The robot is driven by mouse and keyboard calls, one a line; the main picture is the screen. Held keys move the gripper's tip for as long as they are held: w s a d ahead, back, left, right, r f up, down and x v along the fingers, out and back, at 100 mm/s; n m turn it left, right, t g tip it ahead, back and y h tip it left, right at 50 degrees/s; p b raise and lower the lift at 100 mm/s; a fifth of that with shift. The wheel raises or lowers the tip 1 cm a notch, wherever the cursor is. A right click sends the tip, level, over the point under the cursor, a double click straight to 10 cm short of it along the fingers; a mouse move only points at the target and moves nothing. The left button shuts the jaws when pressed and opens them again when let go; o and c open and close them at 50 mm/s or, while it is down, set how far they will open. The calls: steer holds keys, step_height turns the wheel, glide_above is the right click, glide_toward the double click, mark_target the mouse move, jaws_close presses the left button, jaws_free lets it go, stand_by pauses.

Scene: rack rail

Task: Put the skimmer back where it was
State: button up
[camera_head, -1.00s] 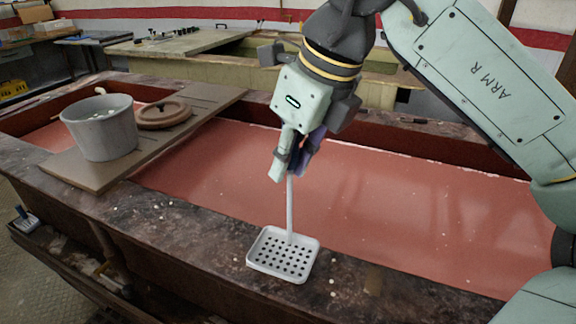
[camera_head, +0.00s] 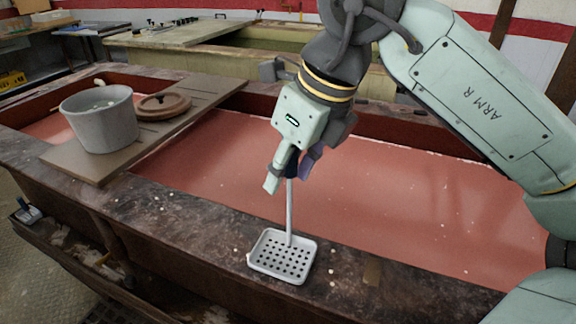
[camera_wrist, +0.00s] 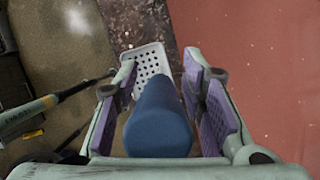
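The skimmer has a white perforated square head (camera_head: 282,258), a thin white stem and a thick blue handle (camera_wrist: 160,122). It hangs nearly upright below my gripper (camera_head: 288,178), handle up. The head also shows in the wrist view (camera_wrist: 148,62), beyond the handle, over the dark near rim of the tub (camera_head: 200,225). I cannot tell whether it touches that rim. The place where the skimmer was before cannot be made out.
The long tub holds reddish liquid (camera_head: 400,200). A brown board (camera_head: 75,165) spans its left part, with a grey pot (camera_head: 97,122) and a round wooden lid (camera_head: 164,105) on it. A low ledge (camera_head: 60,250) runs along the tub's front. White specks dot the rim.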

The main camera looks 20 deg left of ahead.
steer(key=shift+r, duration=0.4)
steer(key=b+v, duration=0.1)
steer(key=v, duration=1)
steer(key=shift+d+r, duration=0.25)
steer(key=shift+r, duration=0.05)
